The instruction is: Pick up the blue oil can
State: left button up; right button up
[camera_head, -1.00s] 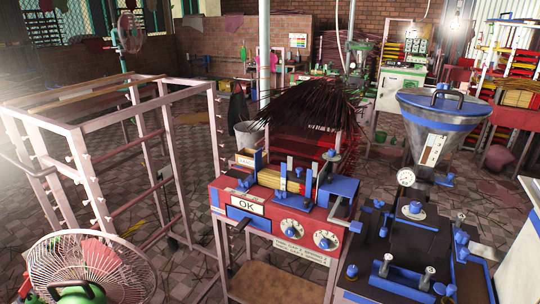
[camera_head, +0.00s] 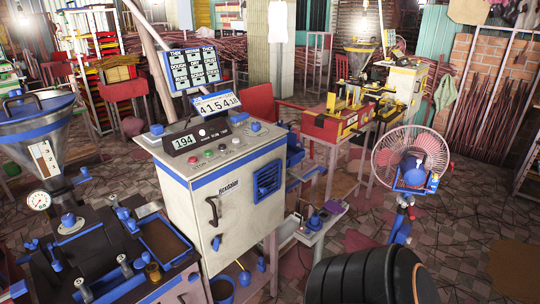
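I cannot make out the blue oil can with certainty. A small blue item (camera_head: 315,220) sits on a low stand beside the white control cabinet (camera_head: 230,200), but it is too small to identify. Neither of my grippers shows in the view.
An extruder machine with a steel hopper (camera_head: 38,130) stands at the left. A large dark ribbed round object (camera_head: 365,275) is at the bottom. A red machine (camera_head: 335,120) stands behind. Patterned floor lies open at the right.

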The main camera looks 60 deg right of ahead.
aim_at(245, 276)
jog(key=z, duration=1.85)
